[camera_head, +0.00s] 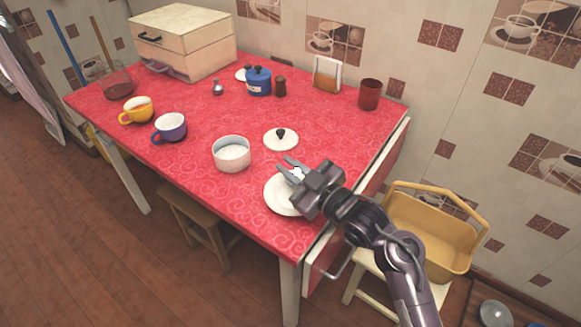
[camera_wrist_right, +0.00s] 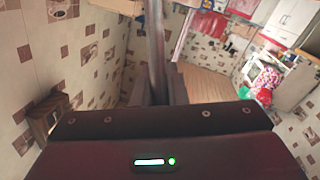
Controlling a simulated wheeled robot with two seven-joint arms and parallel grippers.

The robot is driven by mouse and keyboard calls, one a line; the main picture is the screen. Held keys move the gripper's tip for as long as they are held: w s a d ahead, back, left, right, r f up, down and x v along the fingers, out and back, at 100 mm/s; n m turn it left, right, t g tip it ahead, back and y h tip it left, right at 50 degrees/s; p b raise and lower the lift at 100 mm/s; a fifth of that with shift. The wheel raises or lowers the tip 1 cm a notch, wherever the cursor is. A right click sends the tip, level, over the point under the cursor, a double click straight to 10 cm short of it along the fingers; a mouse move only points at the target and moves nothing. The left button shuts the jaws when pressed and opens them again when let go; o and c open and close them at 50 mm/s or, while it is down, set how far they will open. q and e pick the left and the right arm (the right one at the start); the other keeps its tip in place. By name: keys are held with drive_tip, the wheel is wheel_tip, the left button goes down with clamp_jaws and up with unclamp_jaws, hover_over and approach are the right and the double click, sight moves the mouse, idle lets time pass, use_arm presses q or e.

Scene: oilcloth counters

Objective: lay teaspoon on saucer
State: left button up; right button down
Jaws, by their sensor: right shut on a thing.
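The white saucer (camera_head: 279,203) lies near the front right edge of the red table, partly hidden by my right gripper. My right gripper (camera_head: 288,168) is over the saucer's far side, its fingers pointing left. In the right wrist view, a narrow grey handle, which looks like the teaspoon (camera_wrist_right: 157,45), stands out between the fingers (camera_wrist_right: 158,92), which are shut on it. In the head view, only a small pale bit shows by the fingers, so I cannot tell whether the spoon touches the saucer. My left gripper is not in view.
A white pot (camera_head: 232,158) and a lid with a black knob (camera_head: 281,142) stand close to the saucer. Blue (camera_head: 170,130) and yellow (camera_head: 137,112) cups stand to the left. A red tumbler (camera_head: 369,96) is at the back right. A yellow basket (camera_head: 425,235) sits beside the table.

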drive_tip(key=c, duration=1.5)
unclamp_jaws()
drive_tip(key=shift+f, duration=0.1)
drive_tip(key=shift+o, duration=0.2)
drive_tip(key=v, duration=1.2)
drive_tip(key=shift+d, duration=0.1)
